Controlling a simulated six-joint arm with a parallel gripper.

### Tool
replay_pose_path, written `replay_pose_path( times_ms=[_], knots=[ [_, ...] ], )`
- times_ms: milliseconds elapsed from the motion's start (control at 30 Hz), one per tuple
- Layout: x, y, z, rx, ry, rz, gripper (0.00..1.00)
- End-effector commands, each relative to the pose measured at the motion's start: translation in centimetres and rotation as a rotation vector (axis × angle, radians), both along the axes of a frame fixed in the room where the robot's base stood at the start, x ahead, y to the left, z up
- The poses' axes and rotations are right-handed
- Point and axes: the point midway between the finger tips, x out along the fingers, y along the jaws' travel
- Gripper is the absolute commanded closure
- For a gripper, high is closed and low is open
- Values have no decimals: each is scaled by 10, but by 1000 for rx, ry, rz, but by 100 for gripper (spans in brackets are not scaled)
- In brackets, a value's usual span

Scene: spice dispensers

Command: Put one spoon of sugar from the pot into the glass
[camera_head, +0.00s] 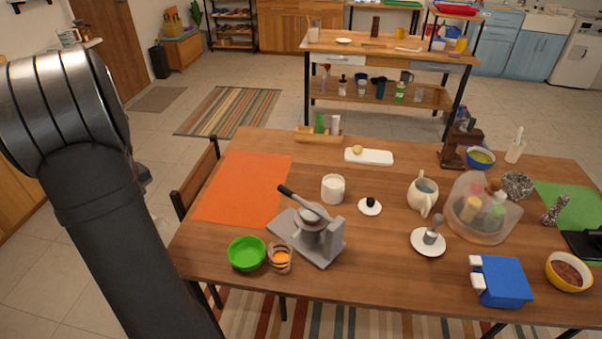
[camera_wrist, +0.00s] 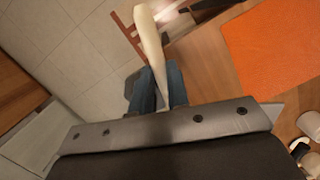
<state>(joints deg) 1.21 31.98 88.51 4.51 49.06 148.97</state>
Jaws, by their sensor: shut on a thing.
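My gripper (camera_wrist: 155,92) shows in the wrist view with its dark blue fingers shut on a long, pale, cream-coloured spoon (camera_wrist: 150,45). The spoon is held over the floor beside the table, clear of any surface. I cannot tell whether anything lies on it. A white open pot (camera_head: 333,192) with white contents stands mid-table. Its likely lid (camera_head: 370,207), white with a black knob, lies to its right. A clear glass (camera_head: 281,258) with an orange band stands at the front left.
A grey press with a raised handle (camera_head: 312,234) stands between pot and glass. A green bowl (camera_head: 247,254) is left of the glass. A white pitcher (camera_head: 422,194) stands right of the lid. The orange mat (camera_head: 240,190) is clear. A chair (camera_head: 195,180) stands at the left edge.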

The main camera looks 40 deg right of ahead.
Motion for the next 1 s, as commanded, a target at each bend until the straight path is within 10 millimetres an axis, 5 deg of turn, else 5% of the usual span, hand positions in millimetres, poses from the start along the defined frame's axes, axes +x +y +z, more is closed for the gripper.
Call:
replay_pose_path(
  times_ms=[1000],
  knots=[
    [0,0,-15,-12,40,-1,100]
  ],
)
